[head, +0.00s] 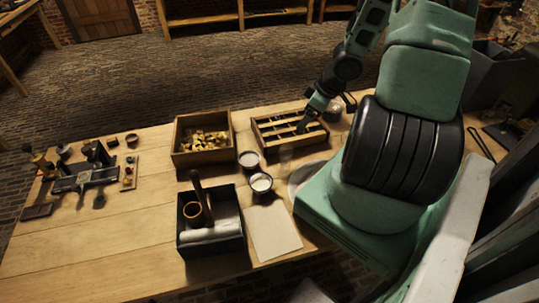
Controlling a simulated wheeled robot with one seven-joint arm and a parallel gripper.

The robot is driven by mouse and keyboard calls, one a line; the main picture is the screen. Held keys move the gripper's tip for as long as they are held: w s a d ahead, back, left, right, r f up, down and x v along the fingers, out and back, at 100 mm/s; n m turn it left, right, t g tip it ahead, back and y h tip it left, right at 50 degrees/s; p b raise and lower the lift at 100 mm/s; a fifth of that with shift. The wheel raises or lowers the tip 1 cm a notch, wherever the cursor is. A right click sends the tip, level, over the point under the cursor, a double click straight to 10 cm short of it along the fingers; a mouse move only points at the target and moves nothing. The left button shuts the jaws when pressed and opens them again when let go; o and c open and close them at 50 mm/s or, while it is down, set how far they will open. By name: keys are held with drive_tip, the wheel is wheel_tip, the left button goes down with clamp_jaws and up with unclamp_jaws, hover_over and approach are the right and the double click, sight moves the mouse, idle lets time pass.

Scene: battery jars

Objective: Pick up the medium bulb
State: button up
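My gripper (304,126) is small and dark at the end of my green and black arm. It points down over the right half of a wooden tray with narrow compartments (268,146). Its fingertips are at or just inside the compartments, and I cannot tell whether they touch anything. Whether the fingers are open or shut is too small and dark to see. I cannot make out a medium bulb; the compartments' contents are dark and partly hidden by the gripper.
A wooden box of yellowish pieces (203,139) stands left of the tray. Two cups of pale contents (261,184), a dark box with a handle (211,247) and a paper sheet (274,232) are nearer. A metal apparatus (88,177) stands far left. The table's (120,245) front left is clear.

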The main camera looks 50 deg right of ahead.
drive_tip(key=b, duration=1)
approach(287, 147)
drive_tip(key=x, duration=0.5)
drive_tip(key=shift+w, duration=0.3)
drive_tip(key=b+x, duration=0.4)
drive_tip(key=x, duration=0.1)
drive_tip(key=shift+s+f, duration=0.15)
drive_tip(key=c, duration=1.2)
